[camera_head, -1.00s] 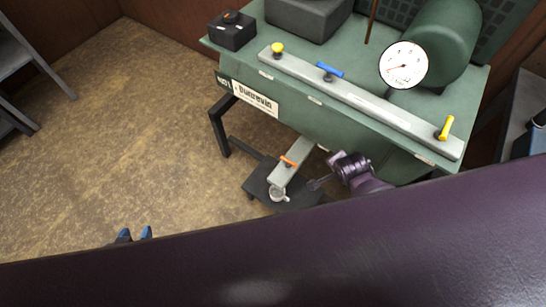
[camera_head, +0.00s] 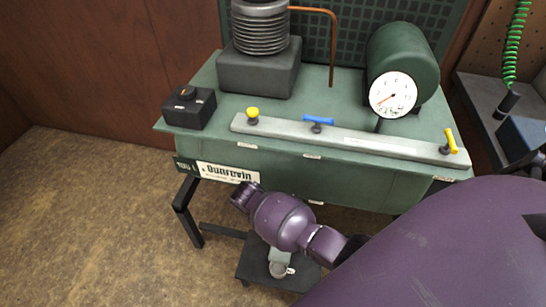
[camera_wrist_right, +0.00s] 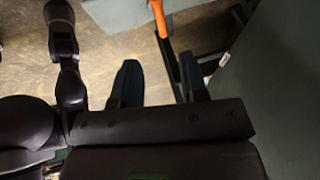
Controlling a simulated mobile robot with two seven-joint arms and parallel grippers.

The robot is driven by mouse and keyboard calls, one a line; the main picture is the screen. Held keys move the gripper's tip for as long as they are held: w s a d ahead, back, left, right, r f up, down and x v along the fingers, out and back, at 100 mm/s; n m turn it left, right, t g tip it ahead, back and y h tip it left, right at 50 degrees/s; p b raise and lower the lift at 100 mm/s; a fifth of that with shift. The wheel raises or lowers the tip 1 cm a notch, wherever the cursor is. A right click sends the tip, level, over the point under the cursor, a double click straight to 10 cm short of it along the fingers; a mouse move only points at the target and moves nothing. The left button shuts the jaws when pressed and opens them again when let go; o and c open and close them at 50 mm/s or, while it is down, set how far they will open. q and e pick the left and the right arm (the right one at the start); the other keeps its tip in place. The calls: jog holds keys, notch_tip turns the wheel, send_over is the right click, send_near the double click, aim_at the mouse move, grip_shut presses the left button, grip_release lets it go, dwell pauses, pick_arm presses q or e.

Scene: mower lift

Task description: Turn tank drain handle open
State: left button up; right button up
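The orange drain handle (camera_wrist_right: 160,18) shows at the top of the right wrist view, with a dark stem running down from it. My right gripper (camera_wrist_right: 160,75) is open, with one dark finger on each side of a gap. The handle is ahead of the fingertips, and the stem lies close to the right-hand finger; I cannot tell if they touch. In the head view, my purple arm covers the handle. The green compressor unit (camera_head: 310,170) stands on dark legs. My left gripper is in neither current view.
The bench top carries a grey bar (camera_head: 350,140) with yellow and blue handles, a black knob box (camera_head: 188,107), a gauge (camera_head: 392,95) and a green tank (camera_head: 405,55). Below is a low dark plate (camera_head: 252,265) with a small cup (camera_head: 278,268). Floor at left is clear.

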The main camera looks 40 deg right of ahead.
jog(key=b+x, duration=0.3)
jog(key=x, duration=0.6)
jog(key=shift+s+f, duration=0.2)
jog(key=shift+s, duration=0.05)
jog(key=shift+d+f+b, duration=0.3)
jog(key=shift+f+b, duration=0.1)
jog(key=shift+f, duration=0.15)
pick_arm(q)
jog(key=f, duration=0.3)
jog(key=shift+s+d+f, duration=0.1)
jog(key=shift+s+f, duration=0.1)
jog(key=shift+s, duration=0.15)
jog(key=shift+s+g, duration=0.1)
jog(key=shift+g, duration=0.2)
pick_arm(e)
jog(key=shift+c, duration=0.8)
pick_arm(q)
jog(key=shift+s+f, duration=0.1)
pick_arm(e)
grip_shut()
